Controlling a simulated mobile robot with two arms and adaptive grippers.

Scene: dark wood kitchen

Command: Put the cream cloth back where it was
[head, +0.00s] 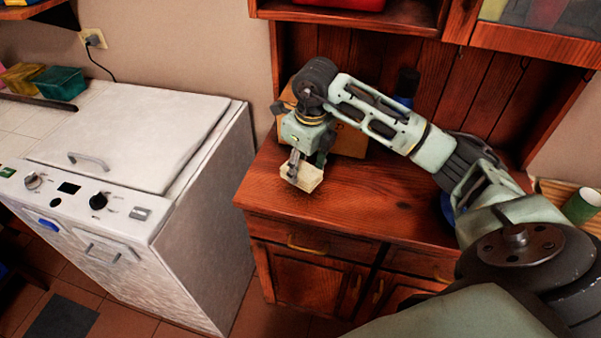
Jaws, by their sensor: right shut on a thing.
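The cream cloth (307,179) is a small pale block-like shape at the fingertips of my right gripper (294,168). The gripper points down and is shut on it. The cloth is just over the left part of the wooden cabinet top (390,217); I cannot tell whether it touches the wood. My right arm comes in from the right and reaches across the cabinet top. My left gripper is not in view.
A white washing machine (130,140) stands left of the cabinet, with a gap between them. Behind my right gripper is a tan box (350,141), partly hidden by the arm. A dark bottle (407,82) stands at the back. The front middle of the cabinet top is clear.

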